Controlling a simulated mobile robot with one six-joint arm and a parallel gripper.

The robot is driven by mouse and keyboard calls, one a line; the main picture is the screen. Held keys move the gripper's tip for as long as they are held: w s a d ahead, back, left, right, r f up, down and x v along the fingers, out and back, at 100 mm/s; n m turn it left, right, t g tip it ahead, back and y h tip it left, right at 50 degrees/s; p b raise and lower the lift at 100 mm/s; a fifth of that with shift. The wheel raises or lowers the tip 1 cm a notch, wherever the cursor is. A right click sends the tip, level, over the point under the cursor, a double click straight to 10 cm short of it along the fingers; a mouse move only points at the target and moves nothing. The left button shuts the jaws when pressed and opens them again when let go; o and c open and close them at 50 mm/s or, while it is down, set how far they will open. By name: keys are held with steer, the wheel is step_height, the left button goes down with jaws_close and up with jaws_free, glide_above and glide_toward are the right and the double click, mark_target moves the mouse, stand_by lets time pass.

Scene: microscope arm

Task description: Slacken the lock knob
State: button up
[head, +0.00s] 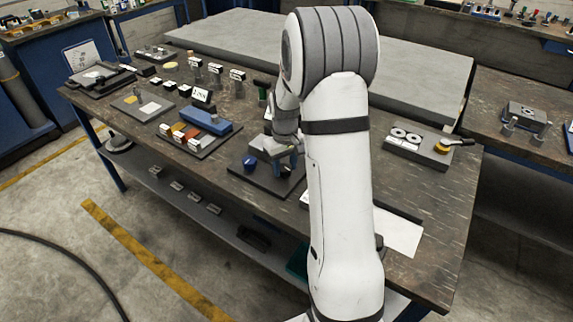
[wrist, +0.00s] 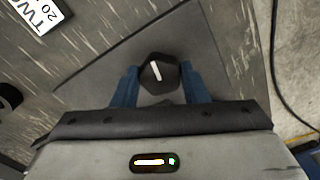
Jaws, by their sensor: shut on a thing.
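A dark faceted knob with a white pointer line (wrist: 158,76) sits between my gripper's two blue fingers in the wrist view. My gripper (wrist: 159,70) is shut on this knob, one finger on each side. The white line stands nearly upright in the picture, tilted slightly. The knob stands over a dark grey base plate (wrist: 100,75). In the head view my gripper (head: 285,162) is low over a dark plate (head: 262,183) near the table's front edge, and the knob there is mostly hidden by the fingers.
A tray with coloured blocks and a blue case (head: 207,122) lies to the left. A grey block with two rings and a yellow-handled lever (head: 425,147) stands to the right. A white sheet (head: 400,236) lies near the front edge, right of my arm. A white label (wrist: 40,12) shows in the wrist view.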

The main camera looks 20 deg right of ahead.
mark_target(285, 167)
steer(key=shift+w+r, duration=0.1)
steer(key=shift+w, duration=0.05)
stand_by(0.3)
steer(key=o, duration=1)
step_height(285, 167, up, 8)
steer(key=shift+f, duration=0.15)
